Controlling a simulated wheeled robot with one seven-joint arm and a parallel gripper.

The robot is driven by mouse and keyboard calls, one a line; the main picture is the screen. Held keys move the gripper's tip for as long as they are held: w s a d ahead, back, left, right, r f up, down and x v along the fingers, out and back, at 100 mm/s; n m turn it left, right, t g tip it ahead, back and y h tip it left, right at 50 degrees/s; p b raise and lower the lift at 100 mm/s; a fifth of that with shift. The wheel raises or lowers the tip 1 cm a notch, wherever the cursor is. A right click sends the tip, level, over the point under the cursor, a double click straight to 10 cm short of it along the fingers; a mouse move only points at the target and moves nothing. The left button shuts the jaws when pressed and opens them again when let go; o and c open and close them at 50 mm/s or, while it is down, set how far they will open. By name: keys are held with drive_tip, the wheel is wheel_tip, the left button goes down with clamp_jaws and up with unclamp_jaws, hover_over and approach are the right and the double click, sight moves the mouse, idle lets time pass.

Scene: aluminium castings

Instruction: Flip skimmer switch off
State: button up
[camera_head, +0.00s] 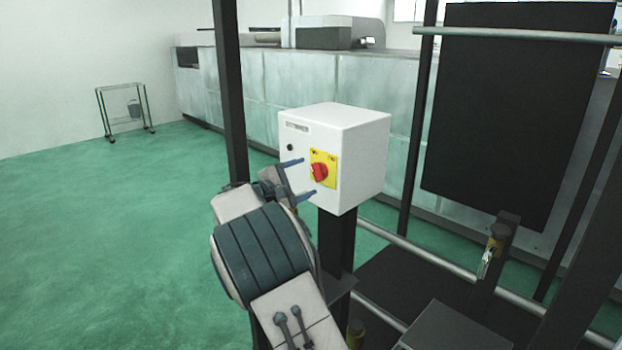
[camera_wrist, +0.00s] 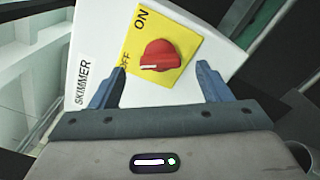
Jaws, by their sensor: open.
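The skimmer switch is a red rotary knob (camera_head: 320,172) on a yellow plate (camera_head: 331,181), on the front of a white box (camera_head: 360,165). In the wrist view the knob (camera_wrist: 165,52) sits on the yellow plate, with ON above it, OFF at its left and SKIMMER lettered on the box. A short white mark shows at the knob's lower left, on the OFF side. My gripper (camera_head: 309,177) is open in front of the plate. In the wrist view its blue fingers (camera_wrist: 160,72) stand apart to either side of the knob. No finger contact with it is visible.
The box stands on a dark post (camera_head: 336,240). A dark upright (camera_head: 230,90) rises behind my arm, at left of the box. A metal rail (camera_head: 420,257) and dark frame parts lie at the lower right. Open green floor (camera_head: 90,230) spreads at the left.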

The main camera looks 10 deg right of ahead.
drive_tip(key=b+v, duration=0.1)
drive_tip(key=v, duration=0.8)
drive_tip(key=shift+s+a, duration=0.15)
drive_tip(key=shift+a, duration=0.1)
drive_tip(key=s+d+f+m+g+y, duration=0.3)
drive_tip(key=s+d, duration=0.4)
drive_tip(key=s, duration=0.1)
drive_tip(key=s+d+f+m+g+y, duration=0.3)
drive_tip(key=s+d+g, duration=0.1)
drive_tip(key=s+d, duration=0.35)
drive_tip(key=s+a+f+m+y, duration=0.1)
drive_tip(key=s+f+m+y, duration=0.2)
drive_tip(key=s, duration=0.8)
drive_tip(key=s+a+f+m+y, duration=0.2)
drive_tip(key=s+f+m+y, duration=0.2)
drive_tip(key=s, duration=0.7)
drive_tip(key=shift+s+a+y, duration=0.2)
drive_tip(key=shift+y, duration=0.8)
